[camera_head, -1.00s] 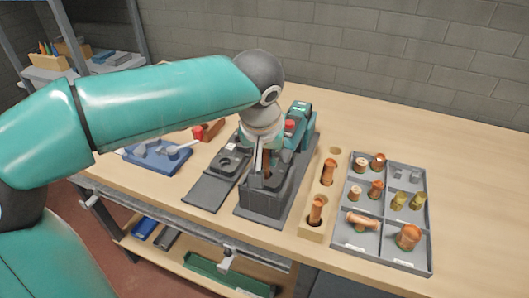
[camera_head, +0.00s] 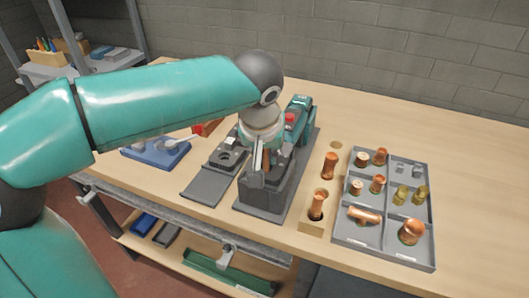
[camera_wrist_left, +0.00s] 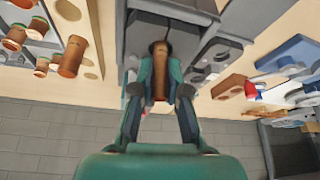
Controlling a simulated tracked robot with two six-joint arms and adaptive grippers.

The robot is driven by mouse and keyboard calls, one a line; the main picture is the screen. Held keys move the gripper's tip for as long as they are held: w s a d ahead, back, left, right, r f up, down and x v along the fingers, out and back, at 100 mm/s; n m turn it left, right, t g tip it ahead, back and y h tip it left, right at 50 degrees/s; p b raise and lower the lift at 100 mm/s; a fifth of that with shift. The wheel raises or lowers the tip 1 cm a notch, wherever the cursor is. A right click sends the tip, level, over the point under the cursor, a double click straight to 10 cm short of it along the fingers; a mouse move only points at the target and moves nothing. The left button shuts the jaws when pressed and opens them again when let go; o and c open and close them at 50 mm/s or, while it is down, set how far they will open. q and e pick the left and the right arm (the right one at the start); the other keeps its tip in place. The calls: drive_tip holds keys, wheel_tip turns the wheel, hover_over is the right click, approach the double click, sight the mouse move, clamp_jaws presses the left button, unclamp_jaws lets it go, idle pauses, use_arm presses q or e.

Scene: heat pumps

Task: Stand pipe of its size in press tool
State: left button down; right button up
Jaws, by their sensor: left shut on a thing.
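My left gripper (camera_head: 262,160) is over the dark grey press tool (camera_head: 262,200) in the head view, pointing down. It is shut on a copper pipe (camera_wrist_left: 159,70), which shows between its fingers in the left wrist view. The pipe is roughly upright, its far end at a dark opening in the press tool. I cannot tell how deep it sits. The press tool has a teal body (camera_head: 299,115) with a red button (camera_head: 290,118) behind the gripper. My right gripper is not in view.
A wooden rack to the right holds two upright copper pipes (camera_head: 329,166) (camera_head: 317,206). Beyond it a grey compartment tray (camera_head: 431,238) holds copper and brass fittings. A blue fixture (camera_head: 157,154) and a grey block (camera_head: 228,153) lie left. The table's far right is clear.

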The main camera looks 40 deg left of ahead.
use_arm(q)
drive_tip(key=shift+f+b, duration=0.6)
drive_tip(key=shift+f, duration=0.05)
drive_tip(key=c, duration=1.1)
unclamp_jaws()
